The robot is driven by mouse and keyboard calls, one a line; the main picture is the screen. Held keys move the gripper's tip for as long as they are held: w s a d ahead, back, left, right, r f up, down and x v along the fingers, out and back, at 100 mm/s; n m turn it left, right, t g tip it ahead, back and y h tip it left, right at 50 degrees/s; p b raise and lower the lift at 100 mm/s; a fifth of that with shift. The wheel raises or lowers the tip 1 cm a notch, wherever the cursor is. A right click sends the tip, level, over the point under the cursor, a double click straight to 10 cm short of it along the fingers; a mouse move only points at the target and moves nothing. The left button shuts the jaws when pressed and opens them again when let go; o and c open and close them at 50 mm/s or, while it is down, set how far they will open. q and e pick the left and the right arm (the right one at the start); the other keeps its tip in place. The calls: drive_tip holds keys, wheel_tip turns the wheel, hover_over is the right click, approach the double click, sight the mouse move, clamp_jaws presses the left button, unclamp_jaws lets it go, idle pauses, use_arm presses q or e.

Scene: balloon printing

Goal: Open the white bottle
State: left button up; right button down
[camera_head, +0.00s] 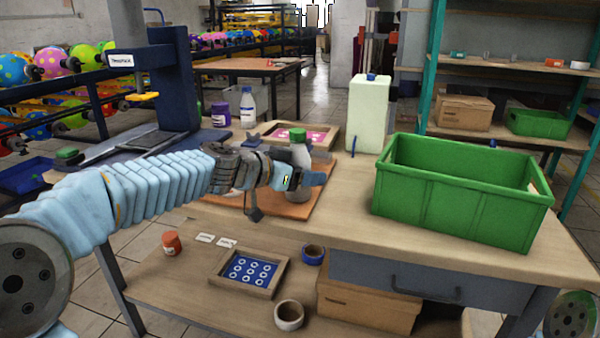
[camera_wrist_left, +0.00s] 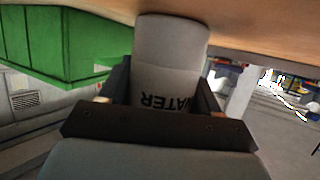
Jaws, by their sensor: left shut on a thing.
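A second white bottle (camera_head: 247,108) with a blue cap stands farther back. My right gripper is not in view.
A green crate (camera_head: 455,205) stands on the table to the right. A pale canister (camera_head: 367,115) stands behind, near a tray with a pink sheet (camera_head: 305,138). A purple jar (camera_head: 220,114) is at the back left. The table between bottle and crate is clear.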

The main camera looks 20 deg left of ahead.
sight(304, 158)
use_arm(q)
drive_tip(key=shift+r, duration=0.4)
wheel_tip(304, 158, up, 2)
drive_tip(key=shift+r+p, duration=0.25)
drive_tip(key=shift+p, duration=0.4)
drive_tip(key=s+r+p, duration=0.1)
drive_tip(key=s+r, duration=0.3)
drive_tip(key=r, duration=0.2)
drive_tip(key=shift+s+a+p, duration=0.15)
drive_tip(key=shift+s+p, duration=0.15)
drive_tip(key=shift+s, duration=0.05)
drive_tip(key=s+r, duration=0.1)
drive_tip(key=s, duration=0.2)
drive_tip(key=s+r, duration=0.1)
drive_tip(key=s, duration=0.2)
drive_tip(key=s+r, duration=0.1)
drive_tip(key=s, duration=0.2)
drive_tip(key=shift+s+a+r, duration=0.2)
drive_tip(key=shift+a+r, duration=0.1)
drive_tip(key=shift+r, duration=0.1)
drive_tip(key=o, duration=0.8)
drive_tip(key=shift+c, duration=0.2)
drive_tip(key=c, duration=1)
